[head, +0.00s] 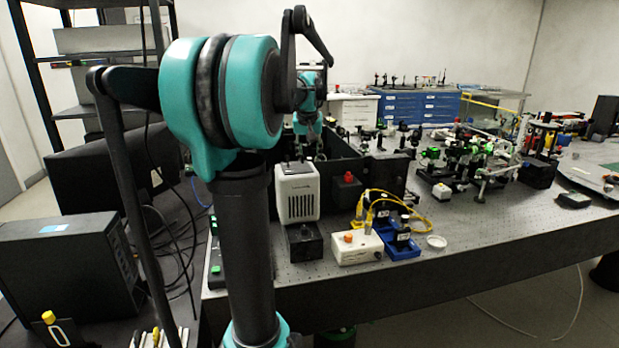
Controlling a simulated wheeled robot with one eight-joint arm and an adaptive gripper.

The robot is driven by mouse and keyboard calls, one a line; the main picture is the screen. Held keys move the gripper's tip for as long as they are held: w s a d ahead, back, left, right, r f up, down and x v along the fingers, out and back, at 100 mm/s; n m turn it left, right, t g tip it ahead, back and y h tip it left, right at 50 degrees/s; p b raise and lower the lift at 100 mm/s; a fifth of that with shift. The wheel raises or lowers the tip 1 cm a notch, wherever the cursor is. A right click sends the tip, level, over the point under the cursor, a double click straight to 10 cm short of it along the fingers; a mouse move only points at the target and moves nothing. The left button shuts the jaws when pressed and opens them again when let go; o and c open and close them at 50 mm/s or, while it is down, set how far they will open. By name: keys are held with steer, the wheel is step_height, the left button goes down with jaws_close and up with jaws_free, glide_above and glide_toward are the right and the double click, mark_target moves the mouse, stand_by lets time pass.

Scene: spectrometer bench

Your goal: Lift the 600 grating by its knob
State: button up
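I cannot make out which thing is the 600 grating, as no label is legible at this size. A blue holder (399,246) on the bench carries dark upright pieces (402,236) with small pale labels; one of these may be a grating. My gripper (304,153) is small and far off, beyond my teal arm joint. It points down over the dark open box (345,168) behind the white camera-like unit (299,192). Its fingers blend into the dark background, so I cannot tell whether they are open or hold anything.
A white box with an orange knob (357,248) and yellow cables (417,217) stand near the bench's front edge. A red-topped black block (348,188) is beside the white unit. Optics mounts (455,155) crowd the right rear. The bench's front right (500,235) is mostly clear.

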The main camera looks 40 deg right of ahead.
jaws_close()
steer(key=shift+r, duration=0.15)
stand_by(0.4)
